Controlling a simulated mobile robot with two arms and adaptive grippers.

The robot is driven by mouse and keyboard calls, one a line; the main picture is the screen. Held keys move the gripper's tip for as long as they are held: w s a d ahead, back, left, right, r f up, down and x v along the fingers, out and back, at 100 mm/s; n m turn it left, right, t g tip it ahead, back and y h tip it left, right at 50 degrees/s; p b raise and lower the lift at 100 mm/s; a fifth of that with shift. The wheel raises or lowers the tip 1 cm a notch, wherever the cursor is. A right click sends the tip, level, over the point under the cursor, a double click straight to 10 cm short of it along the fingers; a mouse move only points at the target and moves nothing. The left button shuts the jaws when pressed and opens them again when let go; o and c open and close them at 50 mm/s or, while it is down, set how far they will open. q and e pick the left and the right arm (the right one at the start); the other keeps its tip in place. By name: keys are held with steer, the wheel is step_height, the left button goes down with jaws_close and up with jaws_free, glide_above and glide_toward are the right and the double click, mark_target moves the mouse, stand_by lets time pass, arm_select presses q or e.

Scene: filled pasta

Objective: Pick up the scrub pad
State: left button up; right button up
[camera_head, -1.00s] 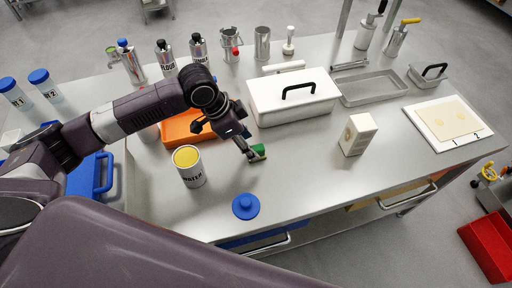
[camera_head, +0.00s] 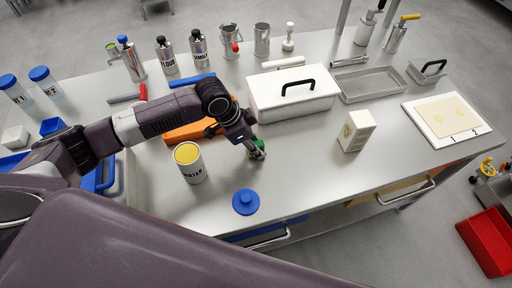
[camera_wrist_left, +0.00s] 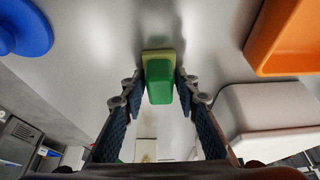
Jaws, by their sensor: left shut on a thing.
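The scrub pad (camera_wrist_left: 160,82) is a small green block with a yellow-green layer. In the left wrist view it sits between the two fingers of my left gripper (camera_wrist_left: 160,88), which touch its sides. In the head view my left gripper (camera_head: 256,151) covers most of the pad, and a bit of green (camera_head: 260,146) shows beside the fingers. The gripper is shut on the pad at the table surface. I cannot tell whether the pad is lifted. My right gripper is not in view.
A can of yellow contents (camera_head: 191,172) and a blue lid (camera_head: 245,202) stand close by at left and front. An orange tray (camera_head: 187,133) lies behind the arm. A white lidded box (camera_head: 290,104) stands behind the pad, and a carton (camera_head: 355,132) stands to the right.

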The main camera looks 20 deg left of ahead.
arm_select(q)
steer(key=shift+c, duration=1.1)
steer(key=shift+r, duration=0.1)
step_height(320, 180, up, 20)
steer(key=shift+b, duration=0.45)
